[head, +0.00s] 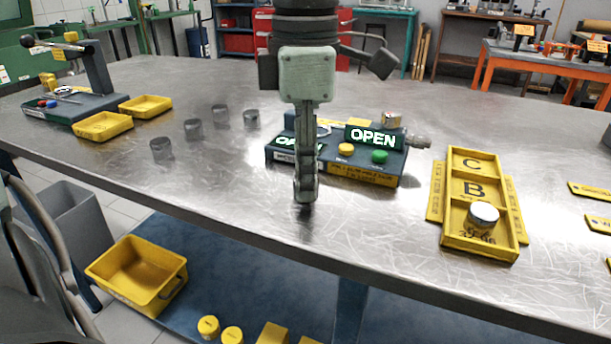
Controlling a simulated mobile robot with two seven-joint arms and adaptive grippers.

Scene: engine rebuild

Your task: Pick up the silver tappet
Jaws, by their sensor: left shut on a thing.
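My left gripper (306,192) hangs straight down over the middle of the steel table (200,165), in front of the box with the green OPEN sign. It is seen edge-on, with its fingertips close to the table and a dark reflection below them. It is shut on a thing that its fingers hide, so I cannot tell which. Several silver-grey cylinders stand to the left, the nearest cylinder (161,149) among them. Another silver cylinder (484,214) sits in the front compartment of the yellow lettered tray (508,250). My right gripper is not in view.
The box (345,170) with yellow and green buttons stands just behind my left gripper. A metal cylinder (391,119) stands at its back. Two yellow trays (104,127) and a lever device (97,68) are at the far left. The front middle of the table is clear.

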